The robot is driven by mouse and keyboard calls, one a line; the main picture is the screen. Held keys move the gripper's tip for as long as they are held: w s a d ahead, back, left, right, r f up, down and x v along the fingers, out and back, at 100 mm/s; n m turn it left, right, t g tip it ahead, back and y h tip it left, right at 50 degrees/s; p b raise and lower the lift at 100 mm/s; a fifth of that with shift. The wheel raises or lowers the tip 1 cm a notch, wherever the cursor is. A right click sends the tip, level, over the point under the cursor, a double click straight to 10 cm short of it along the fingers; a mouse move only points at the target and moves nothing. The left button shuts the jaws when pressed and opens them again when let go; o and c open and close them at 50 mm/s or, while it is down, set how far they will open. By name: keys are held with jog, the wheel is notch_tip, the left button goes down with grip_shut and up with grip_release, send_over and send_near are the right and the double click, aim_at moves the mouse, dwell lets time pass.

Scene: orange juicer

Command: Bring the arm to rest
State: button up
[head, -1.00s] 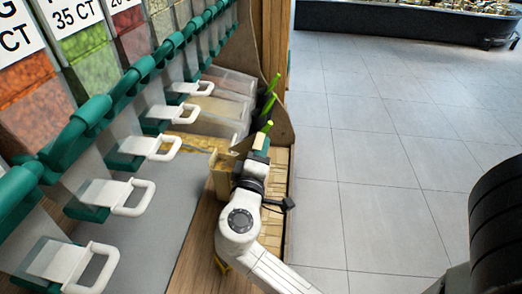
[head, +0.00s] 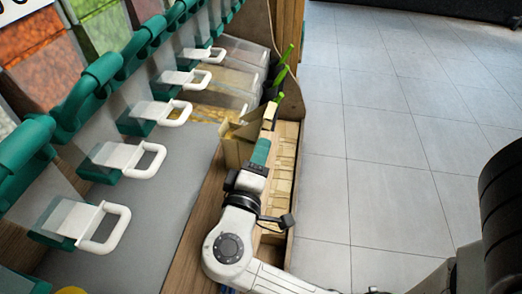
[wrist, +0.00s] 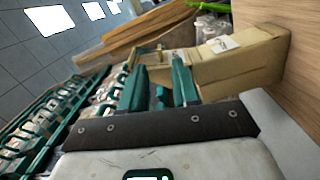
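My gripper (head: 263,140) is at the end of my white arm in the head view, pointing away over the narrow wooden ledge beside the dispenser row. In the wrist view the two teal fingers of my gripper (wrist: 160,70) stand apart with a gap between them. I see nothing clearly held in the gap. A tan cardboard box (wrist: 238,62) lies beyond and to the right of the fingers. I cannot tell whether the right finger touches it. The fingertips are small and hard to make out in the head view.
Dispensers with white loop handles (head: 150,160) line the left, above a grey shelf (head: 170,178). Clear bins (head: 228,82) and bright green handles (head: 285,54) are beyond my gripper. Open tiled floor (head: 385,140) lies to the right. A wood panel (wrist: 285,20) is at the wrist view's right.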

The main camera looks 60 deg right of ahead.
dwell(0.4)
jog(key=s+d+f+m+g+y+p, duration=0.1)
jog(key=s+d+f+g+y+p, duration=0.15)
jog(key=s+f+y+p, duration=0.5)
jog(key=s+a+f+g+y+p, duration=0.1)
jog(key=s+a+f+y, duration=0.3)
jog(key=a+y, duration=0.5)
jog(key=shift+f+y+p, duration=0.3)
jog(key=shift+f+y, duration=0.05)
jog(key=shift+f, duration=0.5)
jog(key=shift+g, duration=0.25)
